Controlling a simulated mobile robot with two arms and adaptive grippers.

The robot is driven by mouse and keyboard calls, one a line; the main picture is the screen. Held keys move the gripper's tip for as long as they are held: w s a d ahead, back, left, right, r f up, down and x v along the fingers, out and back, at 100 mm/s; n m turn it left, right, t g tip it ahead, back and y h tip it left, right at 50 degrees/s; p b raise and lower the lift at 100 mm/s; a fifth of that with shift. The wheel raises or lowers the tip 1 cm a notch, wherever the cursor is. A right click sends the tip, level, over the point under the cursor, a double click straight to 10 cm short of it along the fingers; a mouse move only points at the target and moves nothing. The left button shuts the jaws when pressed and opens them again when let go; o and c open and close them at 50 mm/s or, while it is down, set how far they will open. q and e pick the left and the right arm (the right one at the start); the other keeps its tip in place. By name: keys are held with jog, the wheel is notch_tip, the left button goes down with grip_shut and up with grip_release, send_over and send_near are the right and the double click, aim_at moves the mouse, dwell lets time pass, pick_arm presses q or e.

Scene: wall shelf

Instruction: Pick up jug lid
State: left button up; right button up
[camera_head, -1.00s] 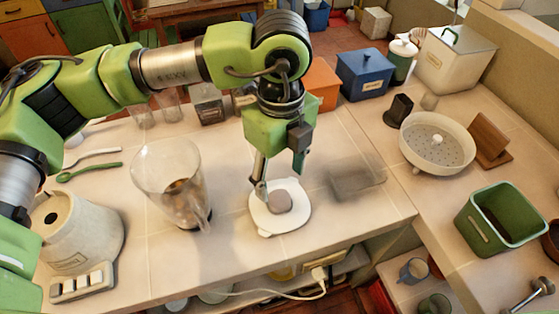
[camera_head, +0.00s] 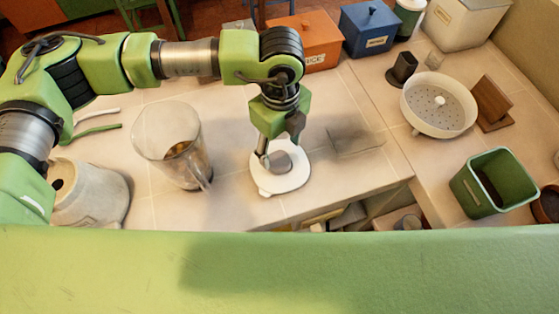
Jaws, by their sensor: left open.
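The jug lid (camera_head: 291,184) is a white, rounded lid with a grey knob (camera_head: 279,161) on top. It lies flat on the tiled counter near its front edge, right of the clear jug (camera_head: 172,146). My left gripper (camera_head: 277,152) points down over the lid with its fingers open. One finger is close to the left of the knob. The other is higher in the picture, towards the right. I cannot tell whether either finger touches the knob. My right gripper is not in view.
A white colander (camera_head: 438,105), a green bin (camera_head: 493,182) and canisters stand further right and behind. A large green surface covers the bottom.

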aim_at(279, 159)
pick_arm(q)
notch_tip(279, 159, down, 3)
jog(key=shift+s+f+p, duration=0.1)
jog(key=shift+p, duration=0.85)
jog(key=shift+f, duration=0.6)
grip_shut()
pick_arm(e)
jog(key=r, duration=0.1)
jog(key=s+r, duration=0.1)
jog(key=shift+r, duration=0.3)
pick_arm(q)
jog(key=shift+r, duration=0.1)
